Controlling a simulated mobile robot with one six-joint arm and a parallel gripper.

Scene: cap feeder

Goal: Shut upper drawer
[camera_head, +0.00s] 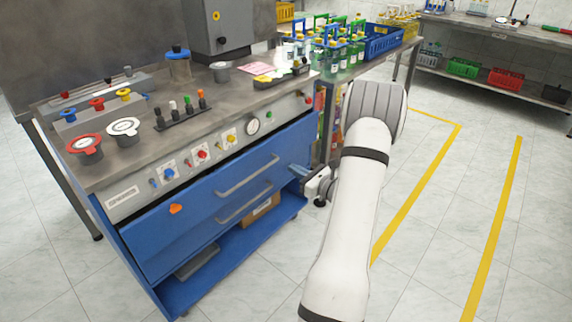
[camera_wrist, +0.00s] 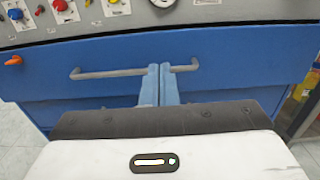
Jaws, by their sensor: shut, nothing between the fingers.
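The upper drawer (camera_head: 200,201) is the blue front under the control panel of the workstation, with a grey bar handle (camera_head: 245,178). A dark gap runs along its top edge; I cannot tell how far it stands out. A second bar handle (camera_head: 244,206) shows below it. My gripper (camera_head: 298,171) is at the right end of the drawer front, pointing at it. In the wrist view my gripper's blue fingers (camera_wrist: 160,84) are shut together and empty.
An orange tag (camera_head: 176,208) is on the drawer front at left. The steel worktop (camera_head: 140,166) above holds caps and fixtures. A bottle table stands close behind my arm. An open lower shelf (camera_head: 235,245) holds a box. Tiled floor is free at right.

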